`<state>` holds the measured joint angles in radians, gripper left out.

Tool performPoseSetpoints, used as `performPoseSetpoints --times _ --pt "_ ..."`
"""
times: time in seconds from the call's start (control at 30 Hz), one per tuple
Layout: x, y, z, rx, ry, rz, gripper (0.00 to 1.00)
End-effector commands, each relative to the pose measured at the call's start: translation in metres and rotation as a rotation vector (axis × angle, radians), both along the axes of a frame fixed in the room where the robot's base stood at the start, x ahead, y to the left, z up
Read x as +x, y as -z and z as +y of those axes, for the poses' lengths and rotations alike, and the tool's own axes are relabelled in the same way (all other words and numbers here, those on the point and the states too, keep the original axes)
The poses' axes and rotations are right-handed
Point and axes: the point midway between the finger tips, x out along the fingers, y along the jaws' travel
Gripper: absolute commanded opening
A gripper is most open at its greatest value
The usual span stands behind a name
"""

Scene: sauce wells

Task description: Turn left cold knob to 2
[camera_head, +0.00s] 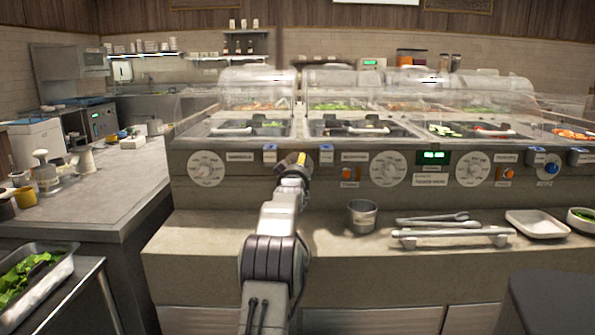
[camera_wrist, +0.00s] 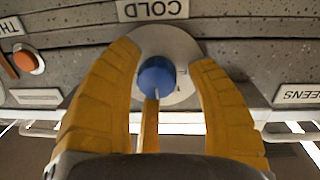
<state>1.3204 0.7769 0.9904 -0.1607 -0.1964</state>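The left cold knob (camera_wrist: 157,77) is a blue knob on a round pale dial plate (camera_wrist: 181,45), below a COLD label (camera_wrist: 152,9) in the wrist view. My gripper (camera_wrist: 165,58) has yellow fingers on either side of the knob, with gaps between them and it. A third yellow finger (camera_wrist: 149,125) lies under the knob in the picture. In the head view my gripper (camera_head: 301,160) is at the counter's front panel and mostly hides this knob. The dial's numbers are too small to read.
Other white dials (camera_head: 206,168) and a second blue knob (camera_head: 551,168) sit on the panel. An orange button (camera_wrist: 28,60) is left of the knob in the wrist view. On the ledge stand a metal cup (camera_head: 361,216), tongs (camera_head: 432,220) and a white tray (camera_head: 538,224).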

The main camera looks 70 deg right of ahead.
Motion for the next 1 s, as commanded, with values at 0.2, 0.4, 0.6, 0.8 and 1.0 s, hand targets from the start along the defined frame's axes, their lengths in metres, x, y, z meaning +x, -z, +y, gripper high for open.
performPoseSetpoints --times 0.2,0.4,0.6,0.8,1.0 --pt "-0.001 -0.001 0.000 -0.001 0.002 0.000 0.60" --pt "-0.001 -0.001 0.001 -0.001 0.002 0.000 0.60" --pt "-0.004 -0.002 0.009 -0.001 0.002 0.000 0.60" --pt "-0.008 -0.003 0.026 0.000 0.002 0.000 0.60" --pt "-0.013 -0.003 0.048 0.000 0.001 0.000 0.60"
